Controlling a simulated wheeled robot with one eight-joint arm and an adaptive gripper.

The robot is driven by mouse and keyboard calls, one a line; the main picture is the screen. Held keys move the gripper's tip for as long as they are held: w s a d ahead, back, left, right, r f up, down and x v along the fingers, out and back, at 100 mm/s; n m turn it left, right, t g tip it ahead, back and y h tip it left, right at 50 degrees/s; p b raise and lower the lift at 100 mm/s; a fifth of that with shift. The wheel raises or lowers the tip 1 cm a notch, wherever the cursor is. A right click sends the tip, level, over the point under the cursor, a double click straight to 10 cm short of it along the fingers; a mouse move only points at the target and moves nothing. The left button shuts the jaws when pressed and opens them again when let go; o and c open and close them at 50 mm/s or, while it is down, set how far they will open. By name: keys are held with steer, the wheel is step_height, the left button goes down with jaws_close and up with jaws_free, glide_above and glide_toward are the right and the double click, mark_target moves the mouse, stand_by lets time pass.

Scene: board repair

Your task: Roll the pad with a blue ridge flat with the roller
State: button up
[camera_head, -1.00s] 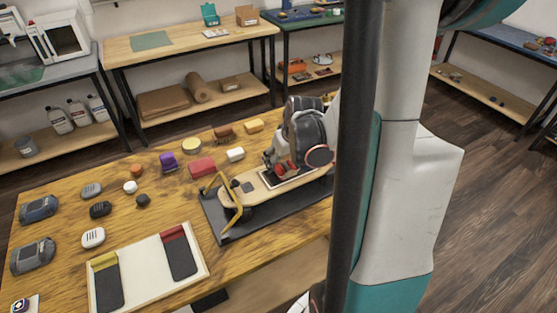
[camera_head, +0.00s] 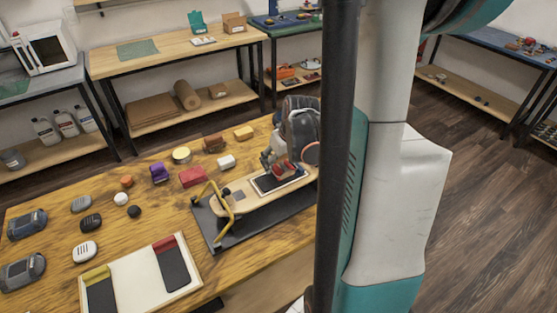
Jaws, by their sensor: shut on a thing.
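A dark pad (camera_head: 265,186) with a pale border lies on a wooden board (camera_head: 239,206); I cannot make out a blue ridge on it. My gripper (camera_head: 284,167) is low over the far right part of this pad, partly hidden by my own arm. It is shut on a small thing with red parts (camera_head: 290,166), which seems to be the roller. Whether it touches the pad is unclear. A pale tray (camera_head: 134,288) at the front holds a dark pad with a red end (camera_head: 173,264) and a dark pad with an olive end (camera_head: 100,291).
The board rests on a dark mat (camera_head: 226,237), with a yellow bar (camera_head: 222,207) over its left end. A red block (camera_head: 193,177), a purple piece (camera_head: 160,172) and several small parts lie behind and left. My column hides the board's right side.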

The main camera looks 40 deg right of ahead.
steer(key=shift+r+p, duration=1.85)
steer(key=shift+r, duration=0.85)
